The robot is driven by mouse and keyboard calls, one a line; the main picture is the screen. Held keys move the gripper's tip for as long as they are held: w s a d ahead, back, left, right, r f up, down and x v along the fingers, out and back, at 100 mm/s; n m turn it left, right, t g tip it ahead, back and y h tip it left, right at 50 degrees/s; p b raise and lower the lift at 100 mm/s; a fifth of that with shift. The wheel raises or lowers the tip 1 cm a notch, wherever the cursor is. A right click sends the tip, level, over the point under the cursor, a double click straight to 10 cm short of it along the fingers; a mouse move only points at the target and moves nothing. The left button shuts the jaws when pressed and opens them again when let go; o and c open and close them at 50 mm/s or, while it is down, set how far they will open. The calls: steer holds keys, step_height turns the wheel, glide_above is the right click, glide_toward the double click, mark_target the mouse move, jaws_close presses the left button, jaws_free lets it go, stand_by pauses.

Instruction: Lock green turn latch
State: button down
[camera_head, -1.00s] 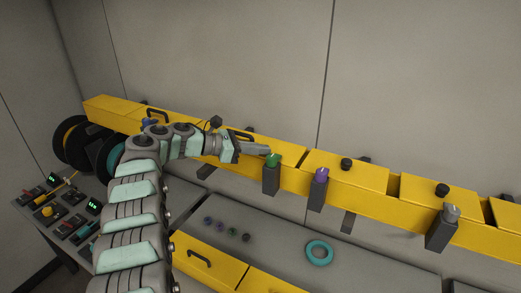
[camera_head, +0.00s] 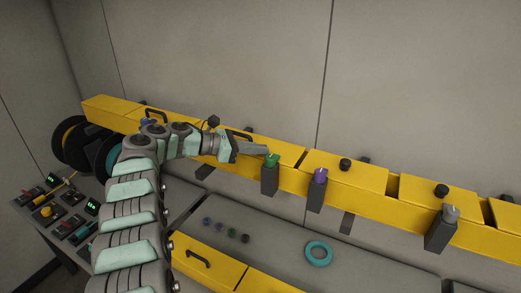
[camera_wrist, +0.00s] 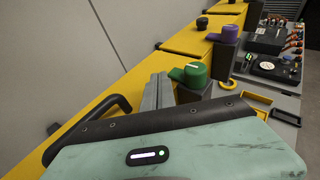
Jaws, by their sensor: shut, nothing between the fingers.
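The green turn latch (camera_head: 271,160) sits on top of a dark grey block (camera_head: 270,181) on the front of the yellow beam (camera_head: 290,181). My gripper (camera_head: 265,150) is shut and empty, with its fingertips right beside the latch. In the wrist view the grey fingers (camera_wrist: 158,92) lie together just left of the green latch (camera_wrist: 190,74), whose handle points left towards them. I cannot tell whether they touch it. The latch's grey block also shows in the wrist view (camera_wrist: 190,95), partly hidden by my gripper body.
A purple latch (camera_head: 320,176) and a grey latch (camera_head: 450,213) stand on blocks further right along the beam. A black handle (camera_wrist: 95,115) rises from the lid beside my gripper. A teal ring (camera_head: 319,253) lies on the grey bench below.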

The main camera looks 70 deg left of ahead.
steer(key=p+v, duration=0.1)
steer(key=v, duration=0.9)
steer(key=shift+s+d+r, duration=0.1)
